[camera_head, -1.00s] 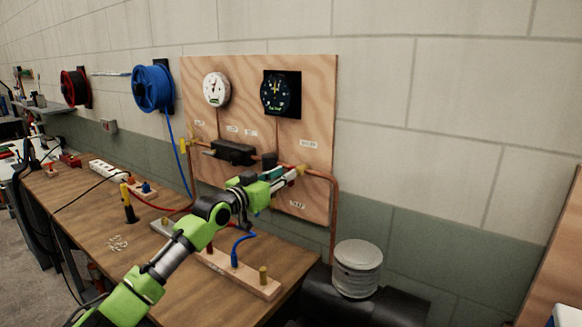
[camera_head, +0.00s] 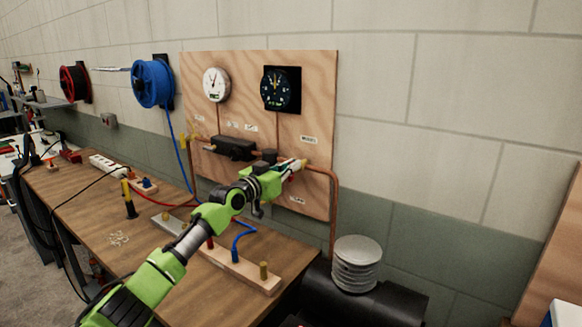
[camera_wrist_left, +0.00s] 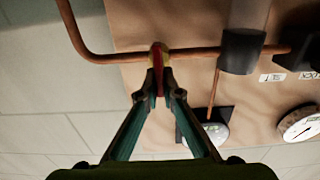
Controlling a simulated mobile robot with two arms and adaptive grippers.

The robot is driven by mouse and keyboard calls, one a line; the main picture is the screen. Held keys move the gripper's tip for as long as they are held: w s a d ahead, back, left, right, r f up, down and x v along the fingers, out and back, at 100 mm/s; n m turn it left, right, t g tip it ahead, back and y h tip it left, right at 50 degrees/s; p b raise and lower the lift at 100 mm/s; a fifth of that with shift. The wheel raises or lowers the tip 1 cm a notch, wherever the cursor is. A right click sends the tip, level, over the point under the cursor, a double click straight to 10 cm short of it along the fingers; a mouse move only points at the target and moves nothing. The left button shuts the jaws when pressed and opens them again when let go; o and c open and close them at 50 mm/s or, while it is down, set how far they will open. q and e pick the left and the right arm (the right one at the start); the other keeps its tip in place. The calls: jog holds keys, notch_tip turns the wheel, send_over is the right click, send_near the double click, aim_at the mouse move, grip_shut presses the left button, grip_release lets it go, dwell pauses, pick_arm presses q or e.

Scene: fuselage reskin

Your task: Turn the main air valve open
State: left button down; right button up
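The main air valve's handle, red with a yellow edge (camera_wrist_left: 157,58), shows in the left wrist view on the copper pipe (camera_wrist_left: 100,57). My left gripper (camera_wrist_left: 159,82) has its two fingers close together on either side of the handle's near end, shut on it. In the head view my left gripper (camera_head: 297,166) reaches the right part of the wooden panel (camera_head: 235,75), at the pipe. It hides most of the valve there, so I cannot tell the handle's angle in that view. My right gripper is not in view.
Two gauges, white (camera_head: 216,84) and black (camera_head: 281,90), sit on the panel above a dark pipe fitting (camera_head: 234,148). Below, the bench (camera_head: 160,230) carries a wooden block with coloured pegs (camera_head: 238,266). A ribbed metal cylinder (camera_head: 357,264) stands right of the bench.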

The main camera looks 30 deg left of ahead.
pick_arm(q)
jog(key=shift+a+n, duration=0.1)
jog(key=shift+n, duration=0.3)
jog(key=n+p, duration=0.1)
jog(key=n, duration=0.4)
jog(key=a+f+n+p, duration=0.1)
jog(key=n, duration=0.5)
jog(key=f+n, duration=0.1)
jog(key=n, duration=0.5)
jog(key=shift+w+a+p, duration=0.1)
jog(key=shift+a+p, duration=0.3)
jog(key=c, duration=2.2)
grip_release()
